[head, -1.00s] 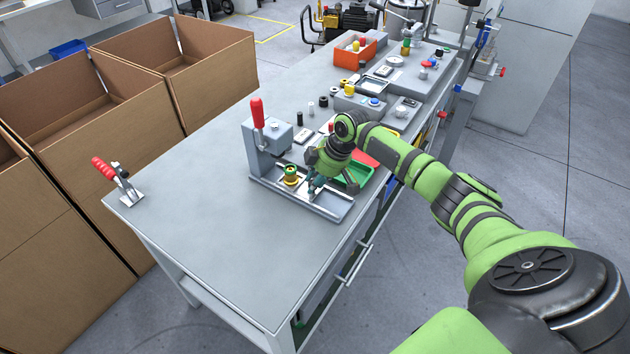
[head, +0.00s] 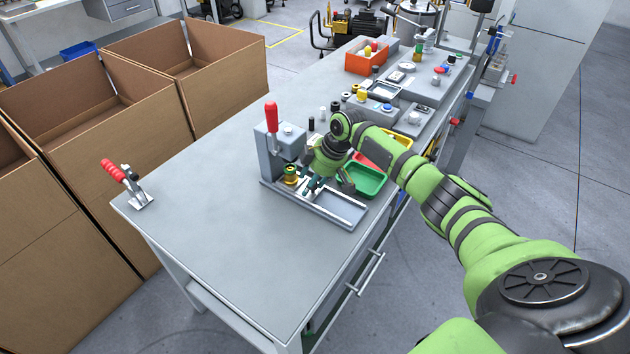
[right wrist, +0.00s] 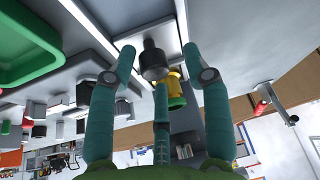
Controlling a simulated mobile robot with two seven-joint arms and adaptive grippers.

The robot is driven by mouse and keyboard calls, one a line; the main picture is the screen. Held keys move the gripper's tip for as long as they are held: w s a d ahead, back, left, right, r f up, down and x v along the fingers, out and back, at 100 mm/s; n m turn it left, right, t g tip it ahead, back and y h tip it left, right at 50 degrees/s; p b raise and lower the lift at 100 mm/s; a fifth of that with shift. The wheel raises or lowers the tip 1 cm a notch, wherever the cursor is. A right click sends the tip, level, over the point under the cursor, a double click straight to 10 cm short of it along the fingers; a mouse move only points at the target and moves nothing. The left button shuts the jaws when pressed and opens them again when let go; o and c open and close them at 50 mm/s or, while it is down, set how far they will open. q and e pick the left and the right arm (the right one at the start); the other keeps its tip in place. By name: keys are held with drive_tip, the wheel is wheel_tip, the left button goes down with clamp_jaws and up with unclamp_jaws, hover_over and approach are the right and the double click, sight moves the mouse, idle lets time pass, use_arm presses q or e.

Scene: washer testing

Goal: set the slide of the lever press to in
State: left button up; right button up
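The lever press (head: 271,158) is a grey block with a raised red handle, on the near part of the bench. Its long rail tray (head: 345,208) runs right from the block. A brass and green part (head: 290,176) sits on the tray close beside the block; it also shows in the right wrist view (right wrist: 176,92). My right gripper (head: 314,190) is low over the tray, just right of this part. In the right wrist view its fingers (right wrist: 160,78) are spread around a black knob (right wrist: 153,60); contact is unclear. The slide is mostly hidden. My left gripper is out of view.
A green tray (head: 364,181) lies right behind my gripper. A red toggle clamp (head: 125,180) stands at the bench's left corner. Grey fixture boxes and an orange bin (head: 366,60) stand farther back. The bench's front left is clear.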

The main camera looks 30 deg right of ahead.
drive_tip(key=shift+s+d, duration=0.1)
drive_tip(key=shift+d, duration=0.1)
drive_tip(key=v, duration=1.2)
idle(0.4)
